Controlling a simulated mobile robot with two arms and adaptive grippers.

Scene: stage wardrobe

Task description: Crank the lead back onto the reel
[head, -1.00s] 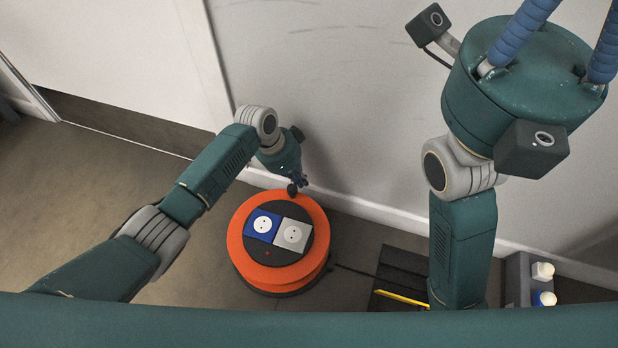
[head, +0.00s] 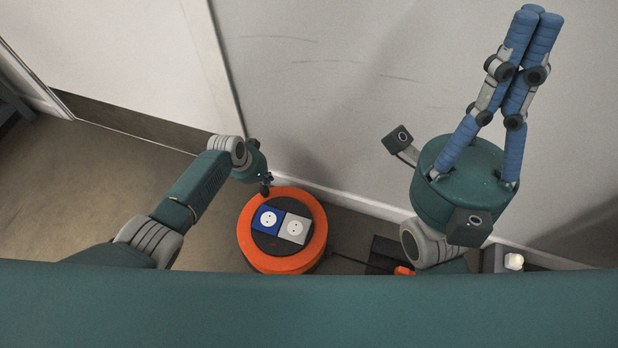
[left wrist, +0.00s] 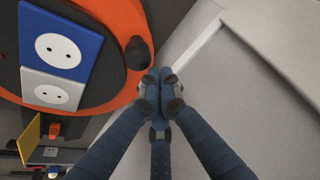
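The orange reel (head: 317,240) stands on the floor near the wall, with a blue socket (head: 267,219) and a grey socket (head: 293,228) on its dark hub. Its dark crank knob (head: 265,191) is at the reel's far left edge; it also shows in the left wrist view (left wrist: 137,53). My left gripper (head: 268,179) is at the knob; in the left wrist view its fingertips (left wrist: 160,82) are together beside the knob, not visibly around it. The black lead (head: 347,259) runs right from the reel. My right gripper (head: 532,20) is raised, fingers together and empty.
A dark mat (head: 385,250) lies right of the reel, with an orange item (head: 404,271) on it, partly hidden by my body. A grey box with a whitish knob (head: 513,261) stands further right. The wall (head: 320,90) is close behind the reel.

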